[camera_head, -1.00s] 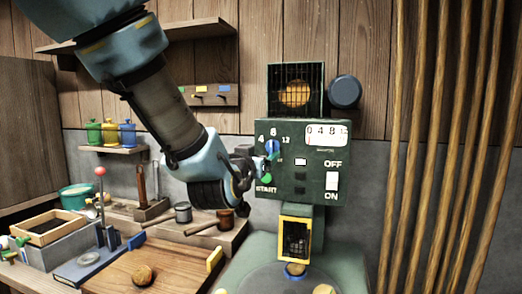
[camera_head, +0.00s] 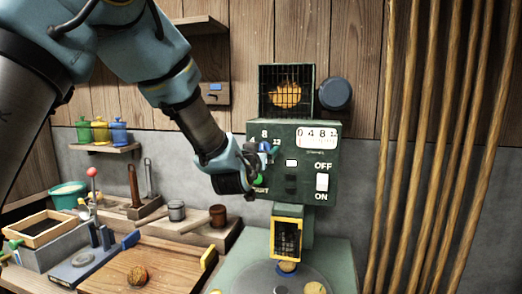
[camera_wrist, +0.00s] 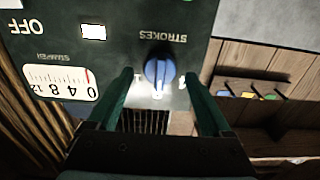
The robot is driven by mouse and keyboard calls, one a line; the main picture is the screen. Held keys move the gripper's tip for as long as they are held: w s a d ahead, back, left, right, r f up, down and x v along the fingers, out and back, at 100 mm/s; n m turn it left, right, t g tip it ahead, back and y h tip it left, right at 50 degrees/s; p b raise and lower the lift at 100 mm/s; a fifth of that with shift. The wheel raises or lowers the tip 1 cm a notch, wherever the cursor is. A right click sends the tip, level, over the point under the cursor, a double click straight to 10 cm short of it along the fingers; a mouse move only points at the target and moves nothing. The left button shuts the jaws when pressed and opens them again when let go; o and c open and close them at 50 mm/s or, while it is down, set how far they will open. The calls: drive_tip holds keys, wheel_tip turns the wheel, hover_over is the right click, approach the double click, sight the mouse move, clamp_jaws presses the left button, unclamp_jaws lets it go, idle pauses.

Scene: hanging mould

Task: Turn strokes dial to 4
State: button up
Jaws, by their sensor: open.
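The wrist view is upside down; there the pointer points down, which matches the 8 at the top of the dial in the head view. My gripper (camera_wrist: 163,98) is open, with its two dark green fingers either side of the dial and a gap to each. In the head view my gripper (camera_head: 254,158) is at the panel's left side and partly hides the blue dial (camera_head: 264,146) and the numbers.
The panel has a white OFF/ON switch (camera_head: 322,183), a green start button (camera_head: 259,181) and a gauge (camera_head: 317,138) with its red needle at 0. A yellow-framed guard (camera_head: 286,238) stands below. Vertical wooden poles (camera_head: 435,150) are at the right, with a cluttered bench (camera_head: 165,255) at left.

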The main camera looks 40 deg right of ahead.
clamp_jaws()
idle(0.5)
drive_tip(key=shift+f+b, duration=0.1)
drive_tip(key=shift+b, duration=0.35)
drive_tip(key=n+b, duration=0.6)
drive_tip(key=b, duration=0.2)
drive_tip(key=n+b, duration=0.5)
drive_tip(key=b, duration=0.3)
drive_tip(key=shift+w+a+f+n, duration=0.1)
drive_tip(key=shift+a+n, duration=0.05)
drive_tip(key=shift+n, duration=0.25)
drive_tip(key=shift+b, duration=0.35)
unclamp_jaws()
